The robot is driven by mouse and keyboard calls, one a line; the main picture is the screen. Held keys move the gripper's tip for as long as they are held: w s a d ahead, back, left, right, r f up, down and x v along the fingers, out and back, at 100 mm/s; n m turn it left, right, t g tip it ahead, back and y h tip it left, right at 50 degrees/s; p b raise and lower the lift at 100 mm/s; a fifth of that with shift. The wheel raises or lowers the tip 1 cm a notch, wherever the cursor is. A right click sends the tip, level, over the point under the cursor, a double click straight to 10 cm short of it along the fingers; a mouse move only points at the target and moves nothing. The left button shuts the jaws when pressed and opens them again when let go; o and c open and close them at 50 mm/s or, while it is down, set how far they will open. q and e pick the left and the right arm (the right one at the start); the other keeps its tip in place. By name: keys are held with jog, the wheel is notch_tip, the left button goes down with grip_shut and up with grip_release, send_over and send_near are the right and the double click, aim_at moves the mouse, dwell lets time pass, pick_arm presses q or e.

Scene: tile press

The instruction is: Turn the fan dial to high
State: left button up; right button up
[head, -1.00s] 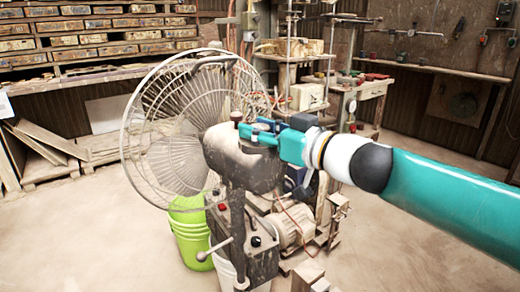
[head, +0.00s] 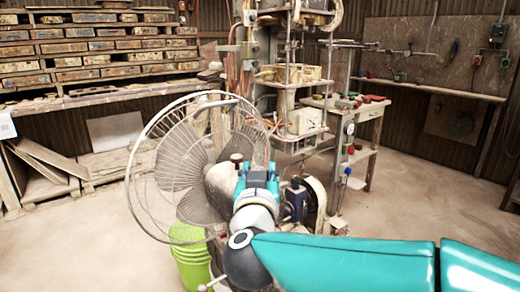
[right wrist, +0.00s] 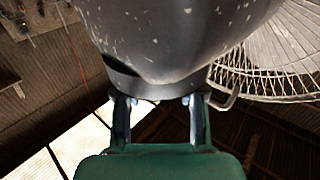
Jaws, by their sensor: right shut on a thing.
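The fan (head: 186,165) stands left of centre in the head view, with a round wire cage and a grey motor housing (head: 221,184). My right gripper (head: 258,178) is at the back of that housing, and my teal arm comes in from the right. In the right wrist view the dark, flecked housing (right wrist: 180,35) fills the top. The dial's marking cannot be seen. My left gripper is not in view.
A blue motor (head: 296,200) and a press frame (head: 287,115) stand behind and right of my gripper. A small knob (head: 237,158) sticks up from the housing. Open floor (head: 400,205) lies to the right.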

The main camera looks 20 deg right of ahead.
jog(key=m+g+h+p, duration=0.4)
jog(key=g+h+p, duration=0.1)
jog(key=p, duration=0.1)
jog(key=m+g+h+p, duration=0.5)
jog(key=p, duration=0.2)
jog(key=shift+w+r+m, duration=0.1)
jog(key=shift+r+m, duration=0.1)
jog(key=shift+m, duration=0.1)
jog(key=shift+d+f+m+g+h+p, duration=0.1)
jog(key=shift+f+m+g+h+p, duration=0.05)
jog(key=shift+m+g+h+p, duration=0.65)
jog(key=shift+f+g+p, duration=0.1)
jog(key=shift+g+p, duration=0.2)
jog(key=shift+g, duration=0.4)
jog(key=o, duration=1.2)
jog(key=shift+c, duration=0.2)
notch_tip(320, 180, up, 10)
jog(key=shift+f, duration=0.1)
